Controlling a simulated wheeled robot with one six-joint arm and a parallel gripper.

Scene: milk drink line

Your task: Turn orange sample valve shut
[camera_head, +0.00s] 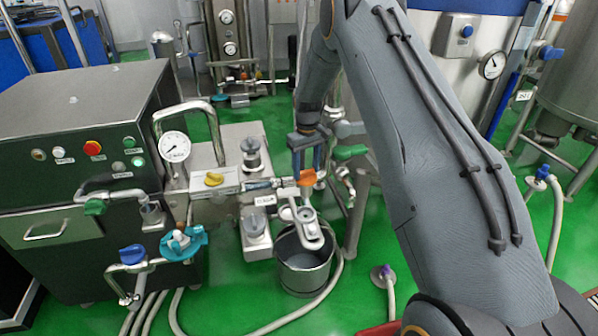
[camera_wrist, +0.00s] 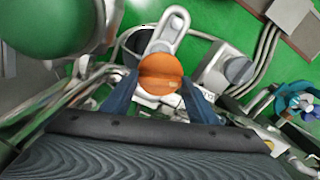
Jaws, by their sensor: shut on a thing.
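The orange sample valve (camera_head: 306,177) sits on the steel pipe near the middle of the head view, above a metal bucket. In the wrist view its round orange handle (camera_wrist: 160,74) lies between my two blue fingertips. My gripper (camera_head: 306,172) points down onto the valve and is shut on its handle. It also shows in the wrist view (camera_wrist: 160,92), with one finger on each side of the handle. A steel outlet piece (camera_wrist: 168,28) extends beyond the handle. The lower part of the valve is hidden in the wrist view.
A bucket (camera_head: 304,272) stands on the green floor below the valve. A yellow-handled valve (camera_head: 214,179) is to the left and a green-handled valve (camera_head: 350,152) to the right. A dark control cabinet (camera_head: 75,125) stands at the left. Hoses lie on the floor.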

